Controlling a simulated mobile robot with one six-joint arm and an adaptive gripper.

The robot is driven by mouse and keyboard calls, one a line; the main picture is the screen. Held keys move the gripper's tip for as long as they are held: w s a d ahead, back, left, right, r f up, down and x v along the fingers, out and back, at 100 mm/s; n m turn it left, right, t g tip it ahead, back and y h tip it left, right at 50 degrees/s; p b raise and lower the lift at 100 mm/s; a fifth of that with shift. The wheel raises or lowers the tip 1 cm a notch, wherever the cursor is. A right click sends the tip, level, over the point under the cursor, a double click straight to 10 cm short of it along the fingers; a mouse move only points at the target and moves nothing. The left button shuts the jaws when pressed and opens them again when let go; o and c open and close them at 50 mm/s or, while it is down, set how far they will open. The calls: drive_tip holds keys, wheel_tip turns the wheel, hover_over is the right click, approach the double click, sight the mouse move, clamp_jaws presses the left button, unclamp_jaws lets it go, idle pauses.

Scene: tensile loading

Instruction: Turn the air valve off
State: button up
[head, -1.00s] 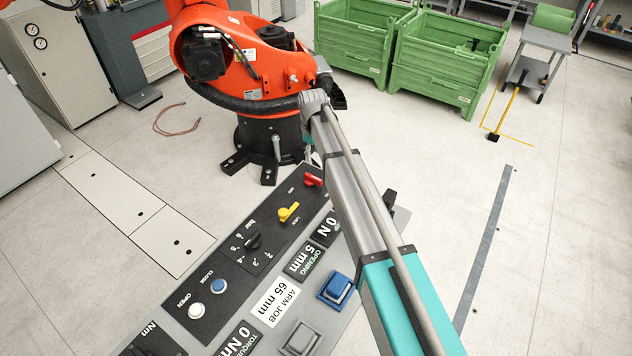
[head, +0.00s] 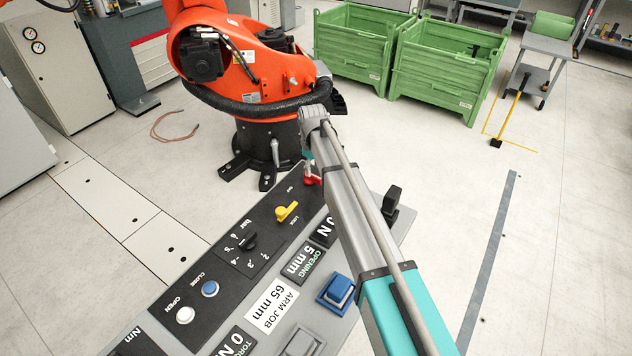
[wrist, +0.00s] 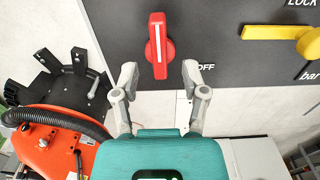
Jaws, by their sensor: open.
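The air valve is a red lever handle (wrist: 158,46) on the dark panel (wrist: 205,30); in the wrist view it stands upright in the picture, with the word OFF to its lower right. It also shows in the head view (head: 312,181), partly hidden by my arm. My gripper (wrist: 158,78) is open, with one grey finger on each side of the lever's lower end. The fingertips look apart from the lever; whether they reach down around it cannot be told. In the head view my gripper is mostly hidden behind my arm.
A yellow lock lever (head: 287,211) sits beside the red one, also in the wrist view (wrist: 280,33). A black pressure knob (head: 247,242), a blue button (head: 336,291) and displays fill the console. An orange robot arm (head: 245,85) stands just behind. Green bins (head: 435,75) are farther back.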

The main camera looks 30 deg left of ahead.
sight(313, 175)
drive_tip(key=shift+f+b, duration=1.55)
drive_tip(key=shift+f, duration=0.3)
clamp_jaws()
